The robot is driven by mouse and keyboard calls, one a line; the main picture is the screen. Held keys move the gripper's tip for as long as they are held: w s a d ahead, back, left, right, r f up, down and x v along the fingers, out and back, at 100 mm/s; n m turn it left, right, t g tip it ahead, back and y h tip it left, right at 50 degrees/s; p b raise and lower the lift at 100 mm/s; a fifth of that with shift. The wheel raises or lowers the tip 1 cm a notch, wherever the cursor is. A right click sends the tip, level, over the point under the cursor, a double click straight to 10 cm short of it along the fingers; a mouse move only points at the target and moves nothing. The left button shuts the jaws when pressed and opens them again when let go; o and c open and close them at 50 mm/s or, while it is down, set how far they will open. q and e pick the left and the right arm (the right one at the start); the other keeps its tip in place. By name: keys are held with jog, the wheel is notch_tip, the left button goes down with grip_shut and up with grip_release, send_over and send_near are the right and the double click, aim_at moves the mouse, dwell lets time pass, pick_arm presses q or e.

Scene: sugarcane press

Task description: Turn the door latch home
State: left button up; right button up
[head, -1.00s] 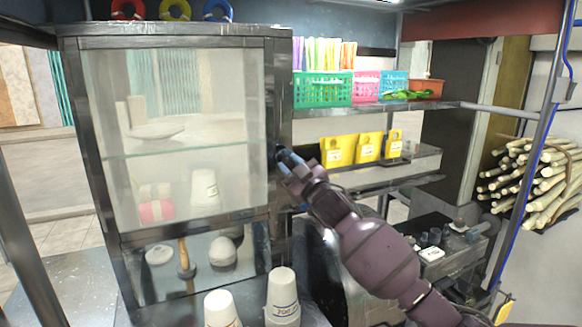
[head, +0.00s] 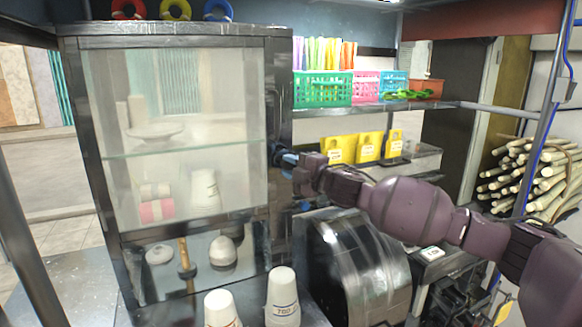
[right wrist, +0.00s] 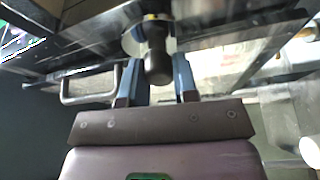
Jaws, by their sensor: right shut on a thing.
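The glass-fronted cabinet (head: 84,120) stands at the left, its door closed against the frame as far as I can see. The dark latch knob (right wrist: 157,62) sits on a round pale base in the right wrist view. My right gripper (head: 285,160) is at the right edge of the door, at about mid height. In the right wrist view my right gripper (right wrist: 155,85) has its two blue-grey fingers on either side of the knob, shut on it. The fingers mostly hide the latch in the head view. My left gripper is not in view.
A bar handle (right wrist: 90,84) sits beside the latch in the right wrist view. White cups (head: 283,296) stand below the cabinet front. A dark rounded machine (head: 358,262) lies below my right arm. Baskets (head: 322,90) and yellow packets (head: 369,146) fill the shelves behind.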

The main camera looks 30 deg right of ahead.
jog(key=shift+n+g, duration=0.4)
jog(key=shift+n, duration=0.5)
jog(key=o, duration=0.9)
jog(key=shift+s, duration=0.15)
jog(key=shift+s+d, duration=0.15)
jog(key=shift+s, duration=0.15)
pick_arm(q)
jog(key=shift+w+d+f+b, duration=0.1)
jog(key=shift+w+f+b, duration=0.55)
jog(key=shift+b, duration=0.9)
pick_arm(e)
jog(key=v, duration=1)
